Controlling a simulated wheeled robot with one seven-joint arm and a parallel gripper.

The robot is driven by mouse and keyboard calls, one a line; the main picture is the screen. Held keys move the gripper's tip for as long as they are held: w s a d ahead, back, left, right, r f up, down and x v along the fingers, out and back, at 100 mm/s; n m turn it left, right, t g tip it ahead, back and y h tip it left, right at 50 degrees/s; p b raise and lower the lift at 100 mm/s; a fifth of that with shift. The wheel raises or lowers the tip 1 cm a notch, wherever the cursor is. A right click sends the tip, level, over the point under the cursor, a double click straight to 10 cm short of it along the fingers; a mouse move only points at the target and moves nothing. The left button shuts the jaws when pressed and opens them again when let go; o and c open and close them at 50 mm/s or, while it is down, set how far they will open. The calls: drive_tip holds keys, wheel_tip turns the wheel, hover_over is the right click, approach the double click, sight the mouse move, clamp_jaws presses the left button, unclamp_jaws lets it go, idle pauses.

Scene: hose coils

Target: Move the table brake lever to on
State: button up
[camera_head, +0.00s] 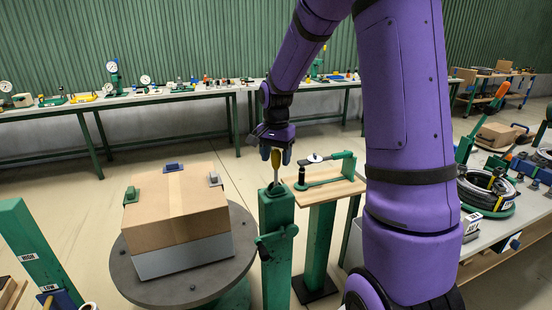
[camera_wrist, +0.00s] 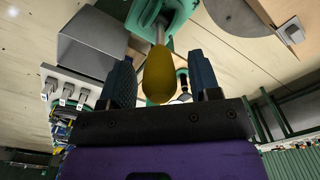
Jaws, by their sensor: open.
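The brake lever has a yellow knob (camera_head: 276,160) on a thin metal rod, rising nearly upright from the top of a green post (camera_head: 276,232) beside the round table. My gripper (camera_head: 276,153) points down over the knob, one dark finger on each side. In the wrist view the knob (camera_wrist: 159,76) sits between the open fingers (camera_wrist: 161,62), with a visible gap on both sides. The rod (camera_wrist: 160,32) runs from the knob to the green post (camera_wrist: 168,12). No on or off marking can be read on the post.
A cardboard box (camera_head: 176,208) with small clamps stands on the grey round table (camera_head: 150,290) left of the post. A small wooden-topped stand (camera_head: 325,192) with a green tool is close on the right. A bench with hose coils (camera_head: 487,188) is farther right.

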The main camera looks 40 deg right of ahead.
drive_tip(key=shift+f, duration=0.35)
drive_tip(key=shift+c, duration=0.5)
clamp_jaws()
drive_tip(key=shift+a, duration=0.1)
drive_tip(key=w+a+f+g+h, duration=0.2)
drive_tip(key=a+f+h, duration=0.1)
drive_tip(key=a+h, duration=0.4)
drive_tip(key=shift+a+f+g+h, duration=0.2)
drive_tip(key=shift+f+g+h, duration=0.15)
drive_tip(key=shift+h, duration=0.95)
